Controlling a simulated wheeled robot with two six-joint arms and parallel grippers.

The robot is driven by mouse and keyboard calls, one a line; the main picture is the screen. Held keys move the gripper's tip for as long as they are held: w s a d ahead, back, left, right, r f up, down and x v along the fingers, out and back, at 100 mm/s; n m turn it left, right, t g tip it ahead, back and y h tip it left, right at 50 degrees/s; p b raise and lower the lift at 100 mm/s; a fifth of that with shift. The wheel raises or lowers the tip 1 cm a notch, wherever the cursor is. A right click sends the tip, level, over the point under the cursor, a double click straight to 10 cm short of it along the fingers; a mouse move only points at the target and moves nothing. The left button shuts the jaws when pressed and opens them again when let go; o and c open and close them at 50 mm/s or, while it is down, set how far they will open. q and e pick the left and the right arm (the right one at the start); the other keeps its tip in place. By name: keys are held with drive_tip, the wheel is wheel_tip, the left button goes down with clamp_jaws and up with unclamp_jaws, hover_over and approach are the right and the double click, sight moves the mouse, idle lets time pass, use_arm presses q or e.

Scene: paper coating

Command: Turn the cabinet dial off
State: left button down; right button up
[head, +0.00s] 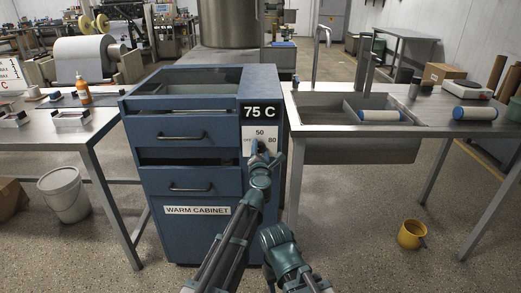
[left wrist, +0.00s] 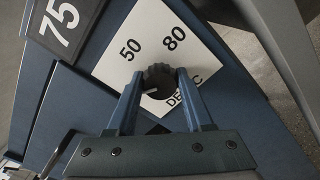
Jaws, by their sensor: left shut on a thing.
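The blue warm cabinet (head: 195,240) stands in the middle of the head view. Its white dial plate (head: 249,134) reads OFF at left, 50 on top and 80 at right. My left gripper (head: 259,147) reaches the plate and covers the dial there. In the left wrist view, the black dial (left wrist: 160,80) sits between the fingers of my left gripper (left wrist: 158,88), which is shut on it. A white mark on the dial points left and slightly down in that view, away from 50 and 80. My right gripper (head: 278,238) hangs low in front of the cabinet; its jaws cannot be made out.
A display (head: 260,112) above the dial reads 75 C. A steel table (head: 95,128) stands left and a sink counter (head: 445,115) right. A white bucket (head: 65,192) and a yellow bucket (head: 411,234) stand on the floor. The right floor is mostly clear.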

use_arm(q)
drive_tip(key=shift+n, duration=0.9)
drive_tip(key=shift+c, duration=1.4)
unclamp_jaws()
drive_tip(key=shift+s+a, duration=0.1)
